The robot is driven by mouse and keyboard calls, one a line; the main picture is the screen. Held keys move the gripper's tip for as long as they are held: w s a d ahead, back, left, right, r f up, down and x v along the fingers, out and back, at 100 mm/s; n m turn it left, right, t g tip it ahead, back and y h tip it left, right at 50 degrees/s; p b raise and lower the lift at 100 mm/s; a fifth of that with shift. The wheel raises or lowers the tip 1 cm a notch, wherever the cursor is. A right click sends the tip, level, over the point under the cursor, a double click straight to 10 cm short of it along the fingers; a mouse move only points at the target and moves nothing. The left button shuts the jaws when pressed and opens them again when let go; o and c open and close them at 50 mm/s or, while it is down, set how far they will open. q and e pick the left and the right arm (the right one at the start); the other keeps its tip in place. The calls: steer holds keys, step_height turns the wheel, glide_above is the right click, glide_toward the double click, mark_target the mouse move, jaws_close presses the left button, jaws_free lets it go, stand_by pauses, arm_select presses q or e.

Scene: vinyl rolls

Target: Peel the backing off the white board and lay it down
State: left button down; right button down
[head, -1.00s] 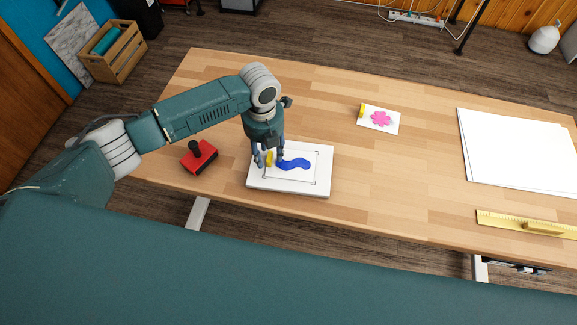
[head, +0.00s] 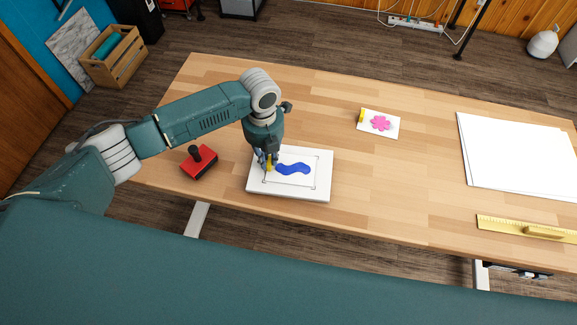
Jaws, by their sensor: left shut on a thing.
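The white board (head: 310,193) lies flat on the table near its front edge. A sheet with a blue wavy shape (head: 294,169) and dark corner marks lies on it. A yellow tab (head: 269,165) stands at the sheet's left side. My left gripper (head: 266,164) points down over the left part of the board, shut on the yellow tab; its fingers partly hide the tab. The sheet looks flat on the board; I cannot tell whether any edge is lifted. My right gripper is not in view.
A red tool with a black knob (head: 199,161) stands left of the board. A small card with a pink flower (head: 380,123) and white sheets (head: 515,150) lie farther right, with a yellow ruler (head: 525,227) at the front right. The table middle is clear.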

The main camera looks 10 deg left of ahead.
arm_select(q)
steer(key=shift+r+p, duration=3.4)
steer(key=shift+r, duration=0.15)
